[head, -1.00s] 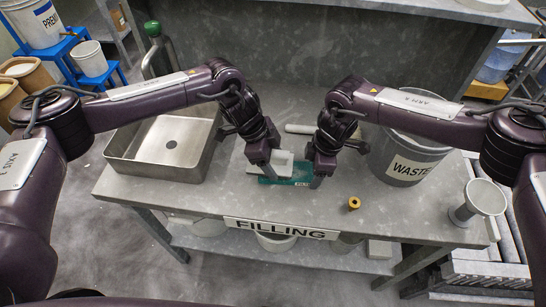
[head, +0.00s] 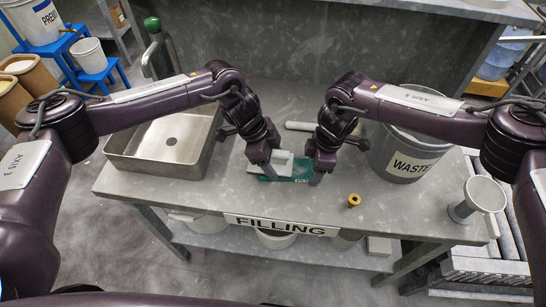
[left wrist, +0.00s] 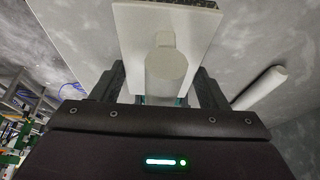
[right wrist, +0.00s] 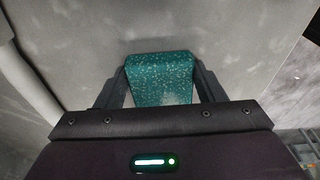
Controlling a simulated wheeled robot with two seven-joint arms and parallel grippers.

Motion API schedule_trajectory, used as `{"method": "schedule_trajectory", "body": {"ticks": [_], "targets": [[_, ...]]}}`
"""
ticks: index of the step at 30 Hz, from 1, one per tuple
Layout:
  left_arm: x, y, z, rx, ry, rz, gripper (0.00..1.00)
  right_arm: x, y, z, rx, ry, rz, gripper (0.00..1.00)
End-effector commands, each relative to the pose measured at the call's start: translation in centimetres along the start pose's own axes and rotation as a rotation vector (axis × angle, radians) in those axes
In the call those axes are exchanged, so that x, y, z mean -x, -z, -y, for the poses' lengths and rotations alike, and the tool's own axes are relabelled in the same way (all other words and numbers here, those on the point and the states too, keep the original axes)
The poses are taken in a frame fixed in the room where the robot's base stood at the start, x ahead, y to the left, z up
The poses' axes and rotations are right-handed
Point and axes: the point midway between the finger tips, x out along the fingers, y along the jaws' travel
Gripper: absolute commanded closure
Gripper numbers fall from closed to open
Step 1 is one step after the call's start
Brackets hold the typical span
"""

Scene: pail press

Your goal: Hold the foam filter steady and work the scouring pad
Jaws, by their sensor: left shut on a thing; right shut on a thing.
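The scouring pad (head: 284,162) is a pale plate with a round grip on its back. A dark, rough layer shows at its far edge in the left wrist view (left wrist: 195,28). My left gripper (head: 264,168) is shut on its grip. The foam filter (head: 296,180) is a teal speckled block on the bench, partly hidden under the pad. My right gripper (head: 318,177) is shut on the filter's right end, which shows between the fingers in the right wrist view (right wrist: 162,72). Whether the pad touches the filter is hard to tell.
A steel tray (head: 125,160) stands on the left of the bench, and a grey WASTE bin (head: 385,157) on the right. A brass ring (head: 353,200) lies near the front edge. A pale rod (head: 299,126) lies behind my grippers. A grey flanged piece (head: 480,196) stands at right.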

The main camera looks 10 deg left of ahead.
Motion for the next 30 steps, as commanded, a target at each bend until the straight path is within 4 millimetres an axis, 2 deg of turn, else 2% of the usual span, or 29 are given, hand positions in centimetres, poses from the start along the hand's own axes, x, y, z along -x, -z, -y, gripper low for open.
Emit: {"method": "schedule_trajectory", "body": {"ticks": [7, 16, 25, 30], "targets": [[-0.1, 0.3, 0.0, 0.000, 0.000, 0.000, 0.51, 0.0, 0.0, 0.0, 0.000, 0.000, 0.000, 0.74], [-1.0, 1.7, 0.1, 0.000, -0.001, 0.001, 0.51, 0.0, 0.0, 0.0, 0.000, 0.000, 0.000, 0.74], [-1.0, 1.6, 0.1, 0.001, -0.001, 0.001, 0.51, 0.0, 0.0, 0.0, 0.000, 0.000, -0.001, 0.74], [-0.7, 0.8, 0.1, 0.003, -0.001, 0.002, 0.51, 0.0, 0.0, 0.0, 0.000, 0.000, -0.001, 0.74]]}}
